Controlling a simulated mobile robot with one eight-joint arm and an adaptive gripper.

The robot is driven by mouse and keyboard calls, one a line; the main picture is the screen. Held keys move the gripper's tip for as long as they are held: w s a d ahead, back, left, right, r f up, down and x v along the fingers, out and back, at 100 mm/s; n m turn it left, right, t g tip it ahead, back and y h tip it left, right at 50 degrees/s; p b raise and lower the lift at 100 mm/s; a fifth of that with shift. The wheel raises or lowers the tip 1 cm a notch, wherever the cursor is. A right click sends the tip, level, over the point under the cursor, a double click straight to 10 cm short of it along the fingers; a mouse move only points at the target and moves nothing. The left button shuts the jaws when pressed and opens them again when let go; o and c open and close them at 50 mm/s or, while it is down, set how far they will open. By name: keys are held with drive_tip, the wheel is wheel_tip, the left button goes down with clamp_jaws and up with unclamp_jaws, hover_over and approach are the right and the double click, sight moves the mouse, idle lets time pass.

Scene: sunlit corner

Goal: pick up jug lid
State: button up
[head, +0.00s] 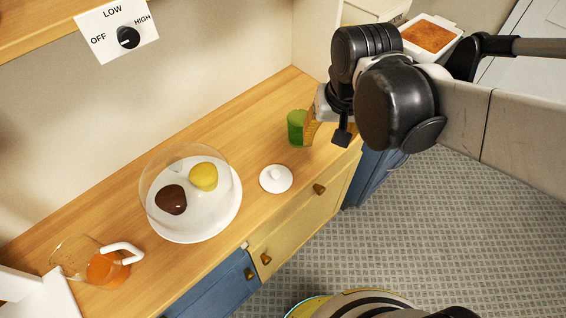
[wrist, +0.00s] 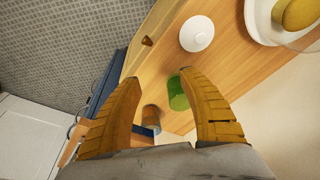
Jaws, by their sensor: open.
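The jug lid (head: 276,179) is a small white disc with a knob, lying on the wooden counter near its front edge. It also shows at the top of the wrist view (wrist: 197,33), beyond my fingertips. My gripper (wrist: 158,78) is open, with nothing held between its two yellow fingers. In the head view my gripper (head: 312,122) is partly hidden by my arm, above the counter and to the right of the lid. A glass jug (head: 105,265) with orange liquid and a white handle is at the lower left.
A green cylinder (head: 297,127) stands behind the lid; in the wrist view it is partly behind a finger. A brownish cylinder (wrist: 151,117) is near it. A white plate (head: 190,232) with a brown and a yellow item under a clear dome lies left of the lid.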

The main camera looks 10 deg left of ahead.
drive_tip(key=a+f+n+g+p, duration=0.15)
drive_tip(key=a+f, duration=0.25)
drive_tip(key=a, duration=0.6)
drive_tip(key=g+h+b, duration=0.1)
drive_tip(key=b, duration=0.1)
hover_over(276, 172)
drive_tip(key=shift+m, duration=0.25)
wheel_tip(276, 172, down, 6)
drive_tip(key=shift+r, duration=0.1)
wheel_tip(276, 172, down, 6)
drive_tip(key=b, duration=0.2)
drive_tip(key=shift+r+b, duration=0.15)
drive_tip(key=shift+b, duration=0.2)
drive_tip(key=shift+r, duration=0.1)
drive_tip(key=shift+c, duration=0.6)
clamp_jaws()
